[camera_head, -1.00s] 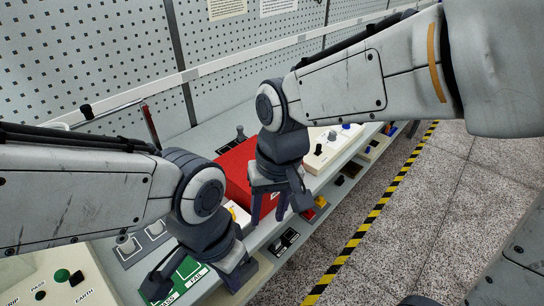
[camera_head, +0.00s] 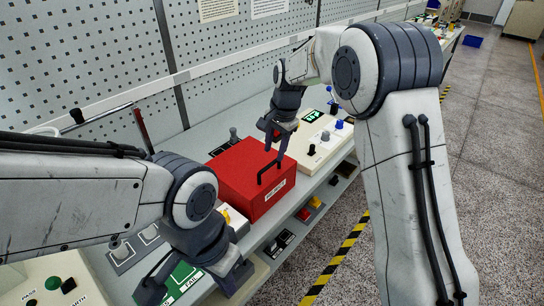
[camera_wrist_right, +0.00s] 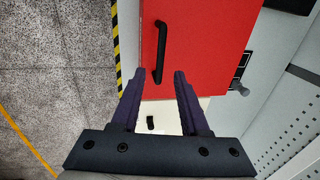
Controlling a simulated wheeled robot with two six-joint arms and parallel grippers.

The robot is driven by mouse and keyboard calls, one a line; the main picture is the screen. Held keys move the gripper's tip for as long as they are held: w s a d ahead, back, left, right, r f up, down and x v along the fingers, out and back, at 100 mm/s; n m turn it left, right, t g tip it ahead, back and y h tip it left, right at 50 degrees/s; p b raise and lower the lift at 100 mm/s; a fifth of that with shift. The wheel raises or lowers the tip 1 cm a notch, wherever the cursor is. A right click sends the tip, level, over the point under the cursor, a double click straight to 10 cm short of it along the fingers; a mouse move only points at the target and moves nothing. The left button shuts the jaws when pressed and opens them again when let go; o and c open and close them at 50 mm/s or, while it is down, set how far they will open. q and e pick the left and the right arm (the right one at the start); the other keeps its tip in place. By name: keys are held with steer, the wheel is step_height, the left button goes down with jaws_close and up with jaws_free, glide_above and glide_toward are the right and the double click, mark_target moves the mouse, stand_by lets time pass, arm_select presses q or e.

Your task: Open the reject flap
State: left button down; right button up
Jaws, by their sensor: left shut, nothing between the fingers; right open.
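The red reject box (camera_head: 235,170) sits on the bench with its red top flap lying flat and closed. A black bar handle (camera_head: 270,172) is on it near the front edge, above a pale label on the front face. My right gripper (camera_head: 274,146) is open and empty over the box, close to the handle. In the right wrist view, the handle (camera_wrist_right: 161,52) stands against the red surface (camera_wrist_right: 200,45), just beyond and between the two spread fingertips (camera_wrist_right: 160,73). My left gripper (camera_head: 232,278) is shut and empty at the lower left, over the bench's front area.
A cream panel with knobs (camera_head: 322,140) stands right of the box. A perforated wall (camera_head: 90,60) backs the bench.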

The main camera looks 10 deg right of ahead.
mark_target(272, 163)
steer(key=shift+w+a+f+p, duration=0.15)
steer(key=shift+f, duration=0.85)
steer(key=shift+w+a+f+p, duration=0.1)
steer(key=shift+a+f+p, duration=0.05)
steer(key=shift+f, duration=0.85)
jaws_close()
